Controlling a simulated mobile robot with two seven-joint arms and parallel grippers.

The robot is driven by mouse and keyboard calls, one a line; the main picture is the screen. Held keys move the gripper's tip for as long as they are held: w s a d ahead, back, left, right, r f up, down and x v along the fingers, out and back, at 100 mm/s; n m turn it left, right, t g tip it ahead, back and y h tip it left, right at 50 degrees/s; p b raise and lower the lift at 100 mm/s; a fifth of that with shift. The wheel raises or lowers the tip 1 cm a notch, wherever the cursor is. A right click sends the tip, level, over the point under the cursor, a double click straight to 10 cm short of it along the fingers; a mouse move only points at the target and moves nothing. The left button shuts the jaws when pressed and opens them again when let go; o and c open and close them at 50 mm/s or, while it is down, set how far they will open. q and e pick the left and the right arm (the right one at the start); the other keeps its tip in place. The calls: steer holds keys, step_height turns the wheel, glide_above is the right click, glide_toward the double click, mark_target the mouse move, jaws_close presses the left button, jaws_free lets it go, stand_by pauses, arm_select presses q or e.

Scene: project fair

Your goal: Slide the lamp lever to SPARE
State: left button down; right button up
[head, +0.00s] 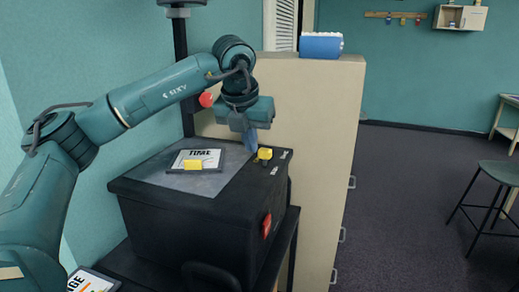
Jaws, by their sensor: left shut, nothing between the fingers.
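A black box (190,215) stands on a dark stand, with a grey plate on its top. A yellow knob (265,154), which looks like the lever, stands near the right edge of the box top. Small white labels (285,155) lie beside it, too small to read. My left gripper (250,148) points down just left of the yellow knob, shut and empty. I cannot tell whether its fingertips touch the knob. The gripper may hide part of the lever's slot. My right gripper is not in view.
A card marked TIME (180,158) with a yellow block (193,165) lies on the box top. A red part (267,225) is on the box's side. A tall beige cabinet (320,130) stands close behind, with a blue-and-white case (321,46) on it.

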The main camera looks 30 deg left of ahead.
mark_target(265, 157)
arm_select(q)
steer(key=p+x, duration=0.1)
steer(key=x, duration=0.4)
steer(key=shift+w+f, duration=0.1)
steer(key=shift+w, duration=0.15)
steer(key=shift+w+a+p, duration=0.15)
steer(key=shift+w+p, duration=0.05)
steer(key=shift+w, duration=0.4)
steer(key=shift+w+a+p, duration=0.2)
steer(key=shift+w, duration=0.7)
steer(key=shift+w+a, duration=0.15)
steer(key=shift+w, duration=0.1)
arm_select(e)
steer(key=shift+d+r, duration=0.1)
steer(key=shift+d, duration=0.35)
